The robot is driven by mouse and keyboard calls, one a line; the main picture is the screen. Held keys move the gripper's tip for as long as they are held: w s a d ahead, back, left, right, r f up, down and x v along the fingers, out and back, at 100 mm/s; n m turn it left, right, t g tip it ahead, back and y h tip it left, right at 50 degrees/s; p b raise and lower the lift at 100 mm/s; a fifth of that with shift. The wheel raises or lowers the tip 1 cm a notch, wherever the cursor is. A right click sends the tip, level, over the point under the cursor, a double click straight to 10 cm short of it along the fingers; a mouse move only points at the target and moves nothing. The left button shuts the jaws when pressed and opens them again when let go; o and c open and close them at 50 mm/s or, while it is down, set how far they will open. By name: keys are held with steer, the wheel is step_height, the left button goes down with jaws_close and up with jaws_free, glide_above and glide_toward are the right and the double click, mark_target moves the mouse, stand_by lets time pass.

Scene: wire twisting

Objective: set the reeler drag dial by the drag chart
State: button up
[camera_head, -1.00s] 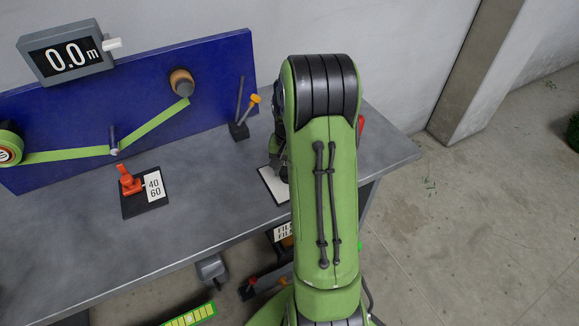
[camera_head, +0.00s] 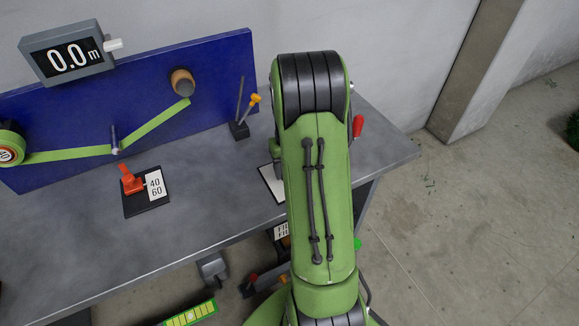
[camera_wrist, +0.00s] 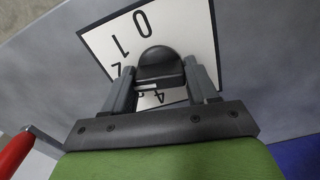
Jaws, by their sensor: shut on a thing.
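In the wrist view my gripper (camera_wrist: 163,88) has its two grey fingers on either side of a dark, round-topped dial knob (camera_wrist: 160,62), touching it. The knob stands on a white dial plate (camera_wrist: 110,38) with black digits; 0, 1, 2 and 4 show, partly covered by the knob and fingers. In the head view only the left part of the white plate (camera_head: 268,178) shows. My green arm hides the knob and fingers there. I cannot make out a drag chart for certain; a white card reading 40 and 60 (camera_head: 155,186) lies left on the bench.
The grey bench (camera_head: 220,190) carries a blue panel (camera_head: 215,70) with green tape (camera_head: 65,156) over rollers. A display (camera_head: 68,56) reads 0.0 m. An orange clamp (camera_head: 131,181) and a small holder (camera_head: 239,130) stand left of my arm. A red handle (camera_head: 358,127) shows to its right.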

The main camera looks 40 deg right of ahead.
steer(key=o, duration=1)
step_height(320, 180, up, 16)
steer(key=p, duration=0.4)
steer(key=shift+f, duration=0.1)
